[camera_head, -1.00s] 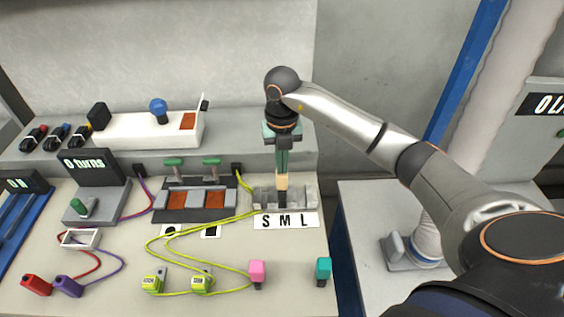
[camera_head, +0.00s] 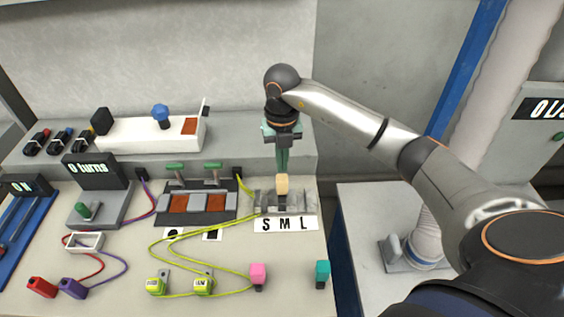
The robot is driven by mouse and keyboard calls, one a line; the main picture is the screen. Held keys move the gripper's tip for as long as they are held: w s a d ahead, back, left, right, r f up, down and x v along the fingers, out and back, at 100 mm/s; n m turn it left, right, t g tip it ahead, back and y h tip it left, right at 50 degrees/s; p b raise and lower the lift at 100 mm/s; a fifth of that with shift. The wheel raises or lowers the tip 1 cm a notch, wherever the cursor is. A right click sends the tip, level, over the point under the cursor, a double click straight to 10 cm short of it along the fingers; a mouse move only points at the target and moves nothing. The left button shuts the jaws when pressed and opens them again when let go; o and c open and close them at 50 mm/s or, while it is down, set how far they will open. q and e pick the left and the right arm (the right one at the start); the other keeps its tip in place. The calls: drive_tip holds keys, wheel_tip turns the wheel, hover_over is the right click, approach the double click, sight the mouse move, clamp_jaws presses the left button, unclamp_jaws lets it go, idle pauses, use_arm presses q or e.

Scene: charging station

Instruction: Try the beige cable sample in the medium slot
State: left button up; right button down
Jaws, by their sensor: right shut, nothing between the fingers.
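The beige cable sample (camera_head: 282,184) stands upright at the middle slot of the grey slot block (camera_head: 262,203), behind the letter M on the white S M L label (camera_head: 286,225). Its dark lower end shows a little below the beige part; how deep it sits is hard to tell. My right gripper (camera_head: 282,168) points straight down directly above the sample, its green fingers shut with nothing between them. The fingertips are at or just above the sample's top. My left gripper is not in view.
A pink sample (camera_head: 258,271) and a teal sample (camera_head: 322,269) stand at the bench front. Yellow cables (camera_head: 180,241) with two yellow-green tagged blocks lie left of the slots. A fixture with green handles (camera_head: 213,168) stands close left of the block.

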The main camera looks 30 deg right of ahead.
drive_tip(key=shift+w+r, duration=0.1)
drive_tip(key=shift+r, duration=0.3)
wheel_tip(320, 180, up, 11)
idle(0.4)
drive_tip(key=n+p, duration=0.2)
drive_tip(key=n, duration=1.6)
hover_over(282, 188)
drive_tip(key=w, duration=0.1)
drive_tip(key=f, duration=0.5)
drive_tip(key=d+f, duration=0.1)
drive_tip(key=f, duration=0.2)
drive_tip(key=shift+w, duration=0.1)
wheel_tip(282, 188, down, 5)
drive_tip(key=shift+a+f+b, duration=0.1)
drive_tip(key=shift+b, duration=0.45)
drive_tip(key=shift+f, duration=0.45)
